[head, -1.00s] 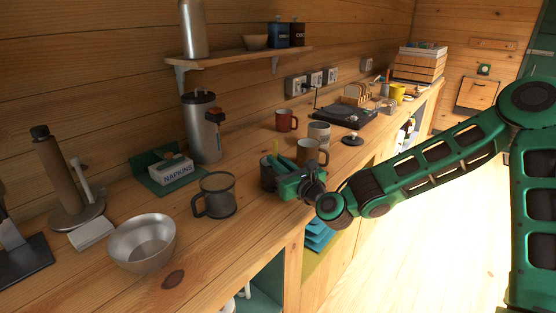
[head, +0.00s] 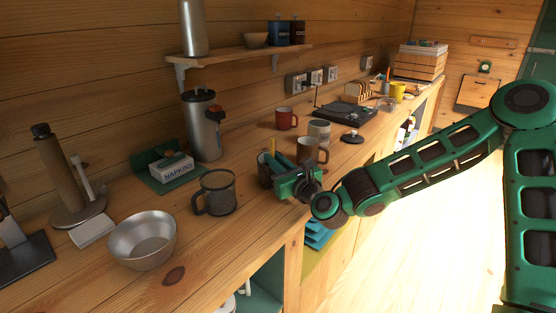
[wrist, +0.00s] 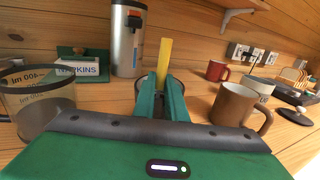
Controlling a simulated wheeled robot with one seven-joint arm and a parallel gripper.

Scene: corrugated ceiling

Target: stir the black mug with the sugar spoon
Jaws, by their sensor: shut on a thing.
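My gripper (head: 284,178) is shut on an upright yellow strip (wrist: 164,58), which I take to be the sugar spoon's handle. The strip's top also shows in the head view (head: 272,146). The rest of the spoon is hidden by my green fingers. The black mug (head: 263,174) stands on the counter just behind and left of my gripper, partly covered by it. In the wrist view, only parts of its dark rim (wrist: 141,84) show behind the fingers. I cannot tell how deep the spoon sits in it.
A grey see-through measuring mug (head: 216,192) stands to the left, and a brown mug (wrist: 236,104) close on the right. A red mug (head: 286,118), a pale mug, a napkin box (head: 171,168) and a steel flask (head: 203,125) stand behind. A metal bowl (head: 142,240) is front left.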

